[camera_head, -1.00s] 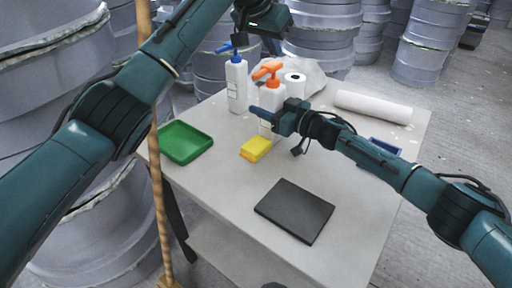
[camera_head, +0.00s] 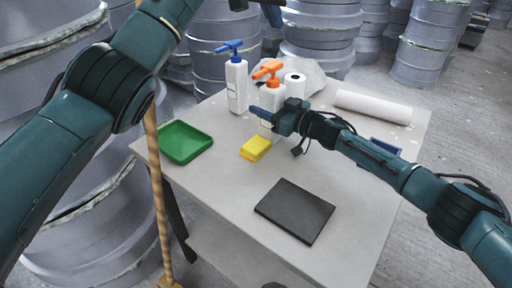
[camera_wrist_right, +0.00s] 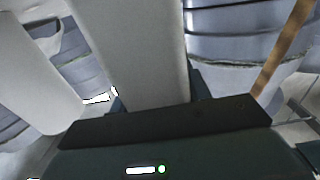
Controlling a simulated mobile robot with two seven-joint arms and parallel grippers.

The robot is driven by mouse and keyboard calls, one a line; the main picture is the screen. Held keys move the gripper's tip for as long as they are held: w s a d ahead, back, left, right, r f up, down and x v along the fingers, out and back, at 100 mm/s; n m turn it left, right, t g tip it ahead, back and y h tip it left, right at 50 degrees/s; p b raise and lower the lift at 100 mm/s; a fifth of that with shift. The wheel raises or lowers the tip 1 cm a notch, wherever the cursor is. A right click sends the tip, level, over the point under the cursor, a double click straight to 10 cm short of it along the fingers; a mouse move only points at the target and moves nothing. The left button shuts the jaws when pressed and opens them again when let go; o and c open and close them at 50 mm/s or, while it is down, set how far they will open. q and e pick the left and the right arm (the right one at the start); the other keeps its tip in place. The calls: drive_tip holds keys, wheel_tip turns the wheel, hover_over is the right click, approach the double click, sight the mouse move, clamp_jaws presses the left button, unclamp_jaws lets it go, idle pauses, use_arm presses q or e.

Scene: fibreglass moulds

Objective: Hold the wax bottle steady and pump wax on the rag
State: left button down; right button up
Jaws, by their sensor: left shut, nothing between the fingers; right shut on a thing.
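A white bottle with an orange pump head (camera_head: 274,95) stands upright on the table. My right gripper (camera_head: 268,116) is shut on its body from the front right; in the right wrist view the white bottle body (camera_wrist_right: 135,50) rises between the fingers. A second white bottle with a blue pump head (camera_head: 236,88) stands to its left, untouched. I cannot tell from labels which holds wax. A yellow folded rag or sponge (camera_head: 255,148) lies in front of the held bottle. My left gripper (camera_head: 256,6) is shut and empty above the bottles, partly cut off by the top edge.
The table (camera_head: 225,180) also holds a green tray (camera_head: 186,142), a dark flat plate (camera_head: 294,211), a paper roll (camera_head: 296,84), a long white roll (camera_head: 373,107) and a blue item (camera_head: 385,147). A wooden pole (camera_head: 158,200) stands at the left. Grey moulds surround the table.

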drive_tip(key=o, duration=1.2)
drive_tip(key=shift+d, duration=0.1)
